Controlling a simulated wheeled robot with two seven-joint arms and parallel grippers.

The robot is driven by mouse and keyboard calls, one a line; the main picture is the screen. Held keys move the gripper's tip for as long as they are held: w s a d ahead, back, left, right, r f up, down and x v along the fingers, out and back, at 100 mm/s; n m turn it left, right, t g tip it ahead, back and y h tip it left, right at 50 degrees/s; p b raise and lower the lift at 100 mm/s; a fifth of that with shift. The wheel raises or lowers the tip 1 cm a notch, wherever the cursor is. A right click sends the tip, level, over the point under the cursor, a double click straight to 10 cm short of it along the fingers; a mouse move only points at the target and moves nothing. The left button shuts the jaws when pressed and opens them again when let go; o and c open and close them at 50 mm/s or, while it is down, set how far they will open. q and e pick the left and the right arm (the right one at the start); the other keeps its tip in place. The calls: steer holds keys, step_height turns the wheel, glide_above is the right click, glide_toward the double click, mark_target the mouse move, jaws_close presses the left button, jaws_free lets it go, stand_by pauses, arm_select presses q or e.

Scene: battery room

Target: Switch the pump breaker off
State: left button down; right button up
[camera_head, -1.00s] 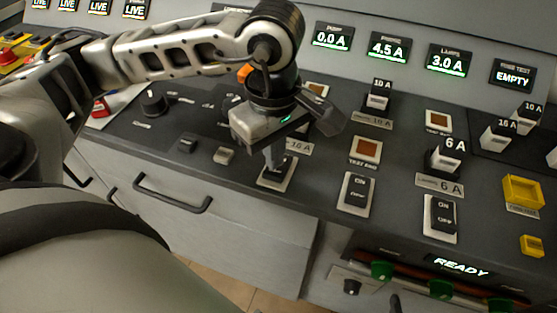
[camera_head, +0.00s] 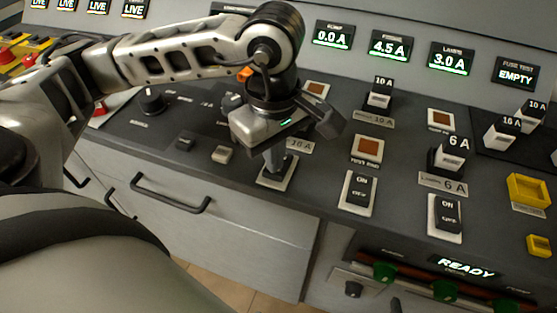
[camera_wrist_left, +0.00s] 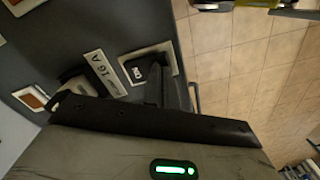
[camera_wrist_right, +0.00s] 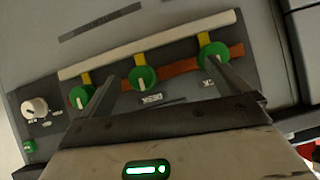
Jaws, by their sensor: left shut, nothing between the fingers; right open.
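The leftmost breaker, in line below the Pump display, is a dark rocker on a pale plate (camera_head: 270,182), beside a 16 A label. My left gripper (camera_head: 274,165) is shut and empty, pointing down with its fingertips at this rocker and hiding most of it. In the left wrist view the breaker plate (camera_wrist_left: 135,58) shows letters that look like ON, and the dark fingers cover the other part. Contact and the rocker's tilt are hard to tell. The Pump display (camera_head: 333,36) reads 0.0 A. My right gripper (camera_wrist_right: 162,78) is open, around the middle green knob's area, apart from the panel as far as I see.
Two similar ON/OFF breakers (camera_head: 358,190) (camera_head: 446,215) stand to the right. Fuse blocks (camera_head: 379,96) (camera_head: 448,155) rise behind them. Other displays read 4.5 A (camera_head: 390,47) and 3.0 A (camera_head: 452,59). Green knobs (camera_wrist_right: 142,78) and a READY sign (camera_head: 466,267) are on the lower panel.

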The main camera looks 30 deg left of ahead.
arm_select(q)
steer(key=shift+f+b, duration=0.35)
steer(key=shift+r+p, duration=1.95)
steer(key=shift+r, duration=1.6)
